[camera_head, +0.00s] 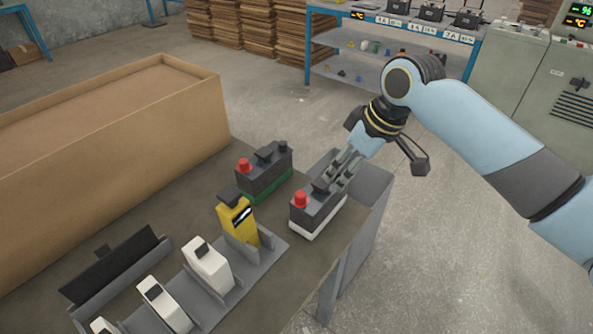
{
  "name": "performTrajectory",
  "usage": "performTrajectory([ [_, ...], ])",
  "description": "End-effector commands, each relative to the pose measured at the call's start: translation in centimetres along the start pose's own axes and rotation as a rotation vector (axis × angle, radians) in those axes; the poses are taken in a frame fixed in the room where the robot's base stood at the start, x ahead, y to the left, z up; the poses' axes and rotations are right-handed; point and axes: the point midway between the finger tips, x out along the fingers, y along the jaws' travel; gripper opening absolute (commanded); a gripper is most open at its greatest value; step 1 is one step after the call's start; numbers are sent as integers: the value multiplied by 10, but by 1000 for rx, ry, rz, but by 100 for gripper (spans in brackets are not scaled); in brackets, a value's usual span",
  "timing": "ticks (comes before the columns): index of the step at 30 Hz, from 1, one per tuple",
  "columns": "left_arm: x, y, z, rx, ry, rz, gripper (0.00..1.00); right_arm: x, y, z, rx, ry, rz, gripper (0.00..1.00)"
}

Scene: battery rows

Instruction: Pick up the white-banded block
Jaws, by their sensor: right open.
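The white-banded block (317,213) is dark grey with a white band around its base. It has a red knob and a black knob on top and sits upright near the right edge of the table. My right gripper (340,178) reaches in from the upper right, its fingers open at the far end of this block. I cannot tell whether the fingers touch it; nothing shows as lifted. My left gripper is not in view.
A similar block with a green band (265,174) stands just behind, to the left. A grey rack (262,262) at the front holds a yellow unit (237,219) and several white ones. A grey bin (375,186) adjoins the table's right edge. A large tan box (110,135) fills the left.

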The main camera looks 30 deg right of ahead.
Motion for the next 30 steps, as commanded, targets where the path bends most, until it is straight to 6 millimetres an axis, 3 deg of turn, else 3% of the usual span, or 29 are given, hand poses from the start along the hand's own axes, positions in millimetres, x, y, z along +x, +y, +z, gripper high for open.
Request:
performTrajectory([
  [1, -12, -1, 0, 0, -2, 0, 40, -16, 4, -10, -6, 9, 11, 46],
  [3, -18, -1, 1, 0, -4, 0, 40, -25, 8, -17, -8, 16, 20, 46],
  [7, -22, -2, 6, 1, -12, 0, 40, -25, 11, -23, -7, 25, 24, 46],
  [13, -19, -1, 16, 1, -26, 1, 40, 10, 12, -24, -6, 25, 24, 46],
  [22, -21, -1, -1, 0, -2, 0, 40, 40, 11, -24, -6, 24, 25, 46],
  [30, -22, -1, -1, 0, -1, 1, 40, 77, 10, -23, -8, 24, 25, 46],
])
